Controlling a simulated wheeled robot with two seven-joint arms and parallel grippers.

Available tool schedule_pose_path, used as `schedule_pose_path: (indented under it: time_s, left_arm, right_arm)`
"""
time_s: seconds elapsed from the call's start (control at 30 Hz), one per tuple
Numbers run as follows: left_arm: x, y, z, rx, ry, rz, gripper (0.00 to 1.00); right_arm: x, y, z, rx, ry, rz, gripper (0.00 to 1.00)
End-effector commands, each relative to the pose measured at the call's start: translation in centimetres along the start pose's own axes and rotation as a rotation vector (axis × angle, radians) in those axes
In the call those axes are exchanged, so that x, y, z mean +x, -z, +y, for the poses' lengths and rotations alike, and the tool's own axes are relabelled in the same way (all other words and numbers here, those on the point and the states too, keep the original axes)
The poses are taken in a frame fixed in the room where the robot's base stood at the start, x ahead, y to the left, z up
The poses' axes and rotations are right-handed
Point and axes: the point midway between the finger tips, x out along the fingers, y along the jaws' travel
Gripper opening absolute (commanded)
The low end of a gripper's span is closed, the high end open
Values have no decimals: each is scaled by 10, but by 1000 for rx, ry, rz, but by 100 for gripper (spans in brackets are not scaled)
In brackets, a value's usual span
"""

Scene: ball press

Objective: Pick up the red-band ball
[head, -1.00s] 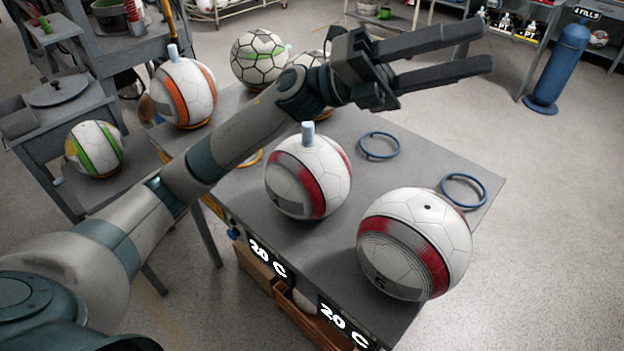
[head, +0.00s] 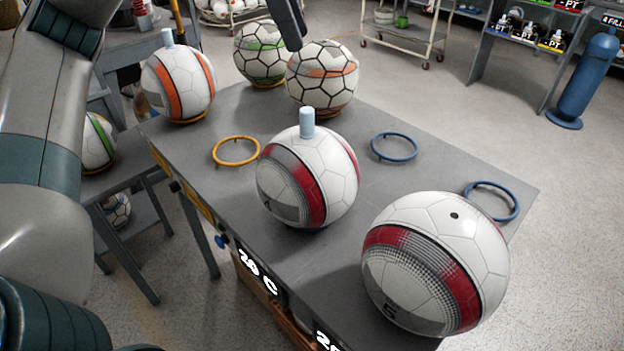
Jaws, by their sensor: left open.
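Two white balls with red bands are on the grey table (head: 225,190). One red-band ball (head: 325,178) sits mid-table with a pale plug (head: 307,122) standing in its top. The other red-band ball (head: 475,235) is nearer, at the table's front right, with a small dark hole on top and no plug. My left arm rises along the left edge. Only a dark finger of my left gripper (head: 289,22) shows at the top edge, above the far balls and well away from both red-band balls. The rest of that gripper is out of frame. My right gripper is not in view.
An orange-band ball with a plug (head: 180,85), a green-band ball (head: 262,50) and another orange-band ball (head: 322,78) stand at the back. Empty rings, one yellow (head: 236,151) and two blue (head: 394,147), (head: 491,200), lie on the table. A blue cylinder (head: 588,80) stands on the floor.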

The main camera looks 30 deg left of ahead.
Motion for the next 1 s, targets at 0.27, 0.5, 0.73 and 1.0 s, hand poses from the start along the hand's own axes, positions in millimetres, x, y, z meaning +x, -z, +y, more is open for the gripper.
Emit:
schedule_pose_path:
  time_s: [0.27,0.5,0.73,1.0]
  left_arm:
    - [-20,28,7,-34,-66,76,42]
    - [-20,28,7,-33,-65,77,42]
    - [-14,28,7,-32,-63,77,42]
    - [13,30,9,-31,-61,77,42]
  right_arm:
    - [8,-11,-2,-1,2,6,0]
    - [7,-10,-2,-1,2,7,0]
    - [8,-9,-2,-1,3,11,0]
    - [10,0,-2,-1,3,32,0]
